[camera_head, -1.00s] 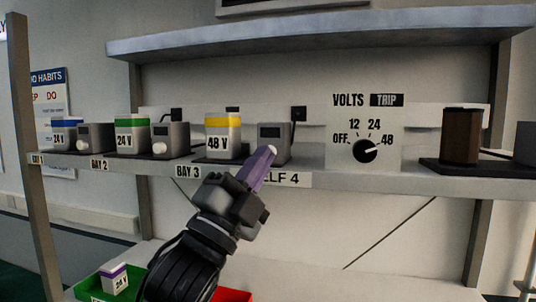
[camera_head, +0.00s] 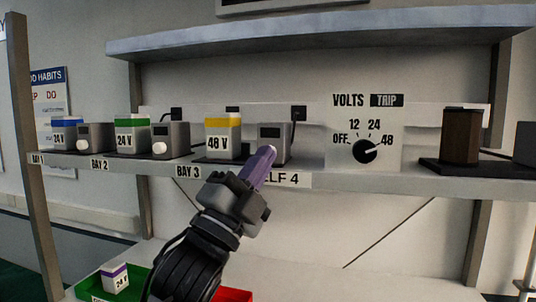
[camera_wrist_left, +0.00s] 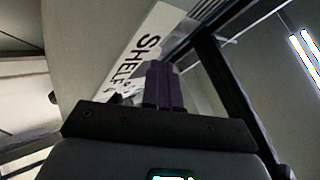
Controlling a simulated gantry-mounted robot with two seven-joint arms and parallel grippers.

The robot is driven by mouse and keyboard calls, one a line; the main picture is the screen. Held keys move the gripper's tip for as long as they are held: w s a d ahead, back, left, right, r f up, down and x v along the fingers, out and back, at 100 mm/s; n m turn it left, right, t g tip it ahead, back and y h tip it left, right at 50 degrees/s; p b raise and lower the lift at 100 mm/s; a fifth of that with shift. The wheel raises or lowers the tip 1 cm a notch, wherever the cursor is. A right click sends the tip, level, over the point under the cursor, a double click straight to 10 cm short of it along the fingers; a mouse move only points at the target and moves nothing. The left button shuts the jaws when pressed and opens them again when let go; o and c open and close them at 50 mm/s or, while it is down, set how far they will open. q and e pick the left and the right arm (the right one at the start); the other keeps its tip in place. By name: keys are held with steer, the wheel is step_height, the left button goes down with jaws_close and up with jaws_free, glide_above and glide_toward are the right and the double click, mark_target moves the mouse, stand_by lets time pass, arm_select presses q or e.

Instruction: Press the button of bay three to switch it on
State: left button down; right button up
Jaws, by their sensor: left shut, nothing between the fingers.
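The bay three unit is a grey box (camera_head: 274,138) with a dark window, on the shelf beside a yellow-topped 48 V block (camera_head: 223,140). The BAY 3 label (camera_head: 187,171) is on the shelf edge to their left. A small pale round button (camera_head: 272,149) shows low on the box's front, right at my fingertips. My left gripper (camera_head: 268,153) is shut and empty, its purple fingers reaching up to the button. I cannot tell whether they touch it. The fingers also show in the left wrist view (camera_wrist_left: 163,86), near the shelf label. My right gripper is out of view.
Left along the shelf edge (camera_head: 400,182) stand a green-topped 24 V block (camera_head: 132,136), a blue-topped block (camera_head: 66,134) and two grey units with white buttons. A volts dial (camera_head: 365,151) points at 48. A brown cylinder (camera_head: 460,136) stands right. Green and red bins lie below.

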arm_select(q)
steer(key=shift+w+d, duration=0.1)
steer(key=shift+w, duration=0.5)
stand_by(0.6)
steer(key=shift+s+f, duration=0.1)
steer(key=shift+s+a, duration=0.25)
steer(key=shift+s, duration=0.55)
steer(key=shift+s+b, duration=0.1)
steer(key=shift+b, duration=0.2)
steer(key=shift+s+a+b, duration=0.3)
steer(key=shift+s, duration=0.65)
steer(key=shift+s+a+b, duration=0.3)
steer(key=shift+s+b, duration=0.05)
steer(key=shift+s, duration=0.55)
steer(key=shift+s+a+b, duration=0.3)
steer(key=shift+s, duration=0.65)
